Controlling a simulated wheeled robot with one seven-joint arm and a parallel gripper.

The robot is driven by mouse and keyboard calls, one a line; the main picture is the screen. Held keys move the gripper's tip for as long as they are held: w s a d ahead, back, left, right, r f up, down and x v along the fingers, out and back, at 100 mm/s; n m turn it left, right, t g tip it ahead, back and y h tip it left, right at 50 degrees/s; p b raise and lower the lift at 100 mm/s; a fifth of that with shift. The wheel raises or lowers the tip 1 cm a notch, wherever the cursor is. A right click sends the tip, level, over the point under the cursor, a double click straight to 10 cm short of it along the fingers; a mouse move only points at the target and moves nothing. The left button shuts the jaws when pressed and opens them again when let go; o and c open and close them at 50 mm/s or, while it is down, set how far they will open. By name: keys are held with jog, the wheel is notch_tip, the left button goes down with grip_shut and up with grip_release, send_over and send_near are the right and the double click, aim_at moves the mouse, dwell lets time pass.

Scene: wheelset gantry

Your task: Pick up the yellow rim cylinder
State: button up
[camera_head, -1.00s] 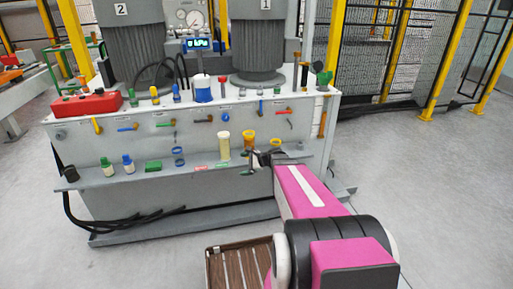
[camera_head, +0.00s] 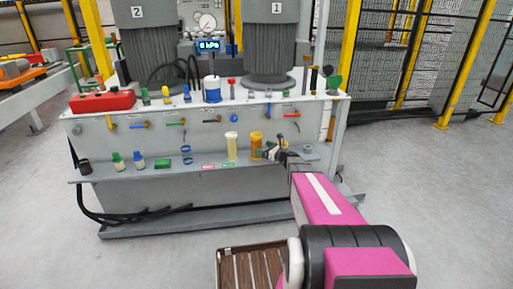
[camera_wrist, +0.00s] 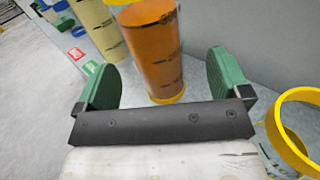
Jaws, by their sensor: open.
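An orange cylinder with a yellow rim (camera_head: 256,147) stands upright on the front ledge of the grey bench, right of a cream cylinder. The cylinder stands just beyond the dark palm bar, and I see no clear contact. My gripper (camera_head: 269,153) in the head view is small and dark beside the cylinder.
The cream cylinder (camera_wrist: 97,25) stands close behind the left pad. A yellow ring (camera_wrist: 292,133) is at the right, near the right pad. The bench wall rises behind the ledge. Blue rings (camera_head: 186,155) and a green block (camera_head: 163,164) lie further left.

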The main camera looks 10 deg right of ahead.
aim_at(256, 145)
jog(key=shift+x, duration=2.7)
jog(key=shift+s+a, duration=0.15)
jog(key=shift+s, duration=0.1)
jog(key=c, duration=1.2)
